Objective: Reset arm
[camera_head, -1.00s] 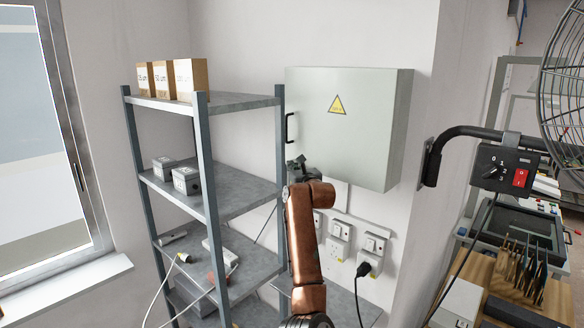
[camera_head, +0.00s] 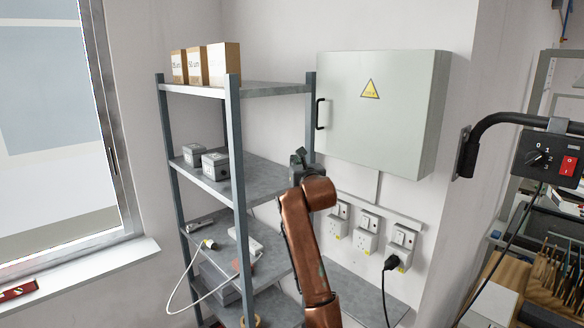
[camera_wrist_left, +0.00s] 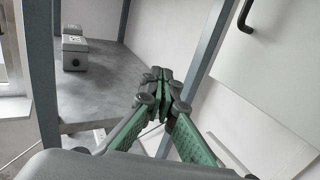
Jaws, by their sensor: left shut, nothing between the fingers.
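My left arm rises from the bottom of the head view, copper-coloured, with its dark left gripper (camera_head: 299,158) in front of the right side of the metal shelf rack (camera_head: 235,130). In the left wrist view the green-padded fingers of the left gripper (camera_wrist_left: 160,80) are shut with nothing between them. The gripper stands in front of a grey shelf and near a rack post, below and left of the cabinet door handle. I cannot tell whether it touches the rack. My right gripper is not in view.
A closed electrical cabinet (camera_head: 385,110) with a black handle (camera_head: 320,114) hangs on the wall. Sockets (camera_head: 365,236) with a black plug (camera_head: 391,262) sit below. Boxes (camera_head: 205,64) and grey blocks (camera_head: 203,160) stand on the rack. A switch box (camera_head: 548,158) is at right.

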